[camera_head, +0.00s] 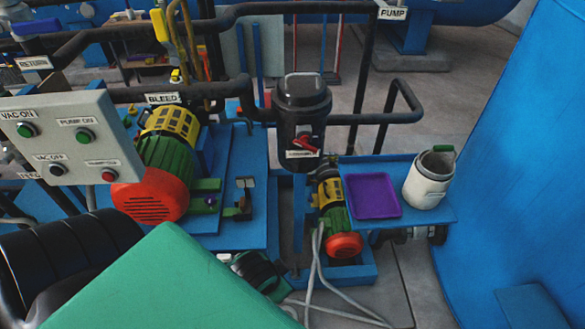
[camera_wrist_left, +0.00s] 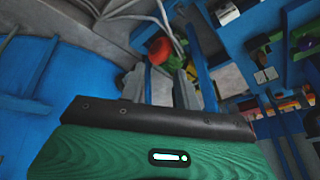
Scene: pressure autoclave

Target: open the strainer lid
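The strainer (camera_head: 303,128) is a dark upright cylinder on the pipework, in the middle of the head view. Its dark lid (camera_head: 302,92) sits on top and looks shut. A red handle (camera_head: 306,146) and a small white label are on its lower front. My left arm's green link fills the lower left of the head view. A black and green part beyond it, probably my left gripper (camera_head: 258,272), is low and well apart from the lid. My right gripper is not in view.
A control box (camera_head: 70,140) with buttons stands at the left, near a large red, green and yellow pump (camera_head: 160,165). A small pump (camera_head: 332,215) is below the strainer. A purple tray (camera_head: 373,196) and a white bucket (camera_head: 429,180) are on a blue shelf. Pipes flank the strainer.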

